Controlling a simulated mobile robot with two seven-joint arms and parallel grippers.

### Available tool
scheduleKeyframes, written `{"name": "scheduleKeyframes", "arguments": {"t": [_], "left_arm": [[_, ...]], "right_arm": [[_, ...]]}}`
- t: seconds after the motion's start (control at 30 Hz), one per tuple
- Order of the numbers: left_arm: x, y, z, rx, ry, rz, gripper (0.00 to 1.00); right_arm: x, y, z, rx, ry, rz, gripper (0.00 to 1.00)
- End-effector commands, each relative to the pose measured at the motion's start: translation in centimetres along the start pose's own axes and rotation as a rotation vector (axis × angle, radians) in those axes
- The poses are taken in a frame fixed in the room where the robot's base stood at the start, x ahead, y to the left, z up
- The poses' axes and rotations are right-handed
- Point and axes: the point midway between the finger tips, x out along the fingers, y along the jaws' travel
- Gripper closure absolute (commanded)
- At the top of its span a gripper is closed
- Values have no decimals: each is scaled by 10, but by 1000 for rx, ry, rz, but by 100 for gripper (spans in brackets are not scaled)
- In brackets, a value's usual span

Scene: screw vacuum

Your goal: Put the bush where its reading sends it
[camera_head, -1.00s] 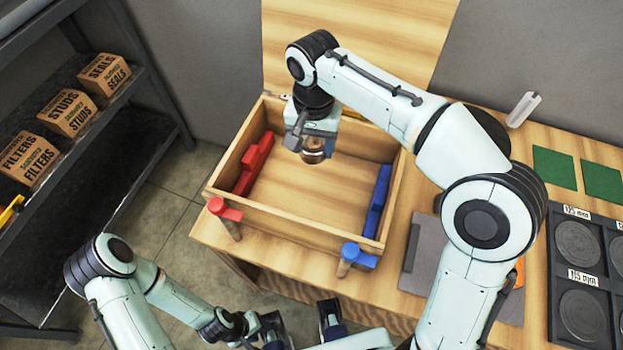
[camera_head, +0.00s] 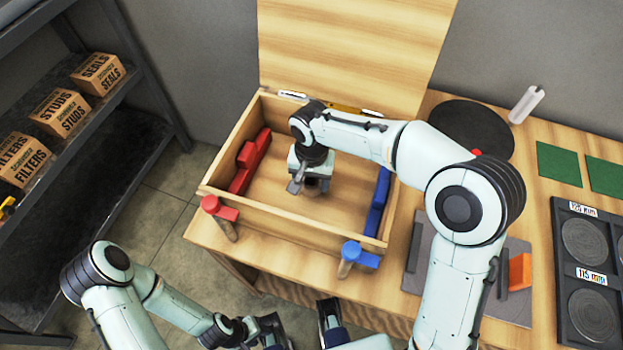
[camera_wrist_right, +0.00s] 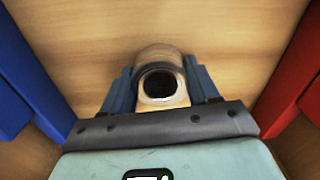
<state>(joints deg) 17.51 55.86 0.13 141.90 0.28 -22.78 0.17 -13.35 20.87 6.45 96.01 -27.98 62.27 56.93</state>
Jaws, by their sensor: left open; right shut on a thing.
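My right gripper (camera_head: 311,184) is shut on the bush (camera_head: 313,189), a short ring-like piece with a dark bore. In the right wrist view the bush (camera_wrist_right: 160,64) sits between the two blue-grey fingers (camera_wrist_right: 160,90), its open end towards the camera. The gripper is inside the open wooden box (camera_head: 290,240), low over its bare floor, between a red block (camera_head: 246,168) on the left wall and a blue block (camera_head: 379,200) on the right wall. I cannot tell whether the bush touches the floor. My left gripper (camera_head: 302,328) is open and empty in front of the box.
Red (camera_head: 219,209) and blue (camera_head: 354,254) clamp-like pieces stand at the box's front corners. To the right lie a dark disc (camera_head: 465,125), a grey mat (camera_head: 440,265) with an orange block (camera_head: 520,271), green pads (camera_head: 558,163) and a black tray (camera_head: 557,290) of labelled discs.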

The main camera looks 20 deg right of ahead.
Motion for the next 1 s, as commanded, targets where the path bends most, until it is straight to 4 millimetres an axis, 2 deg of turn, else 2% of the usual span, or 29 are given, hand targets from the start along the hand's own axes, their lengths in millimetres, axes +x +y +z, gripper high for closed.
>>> {"name": "scheduleKeyframes", "arguments": {"t": [0.3,0.33,0.4,0.77,0.87,1.0], "left_arm": [[1,0,-1,0,2,1,57],[1,0,-1,0,3,1,57],[1,0,-1,0,3,1,57],[-2,1,0,0,0,0,57],[-2,1,1,0,-2,0,57],[-6,1,3,0,-7,-1,57]], "right_arm": [[2,0,0,0,2,-2,90],[3,0,0,0,1,0,37],[2,0,0,0,1,0,15],[-3,0,0,0,2,-1,15],[-14,0,-1,1,4,-2,15],[-42,-1,-1,1,6,-4,15]]}}
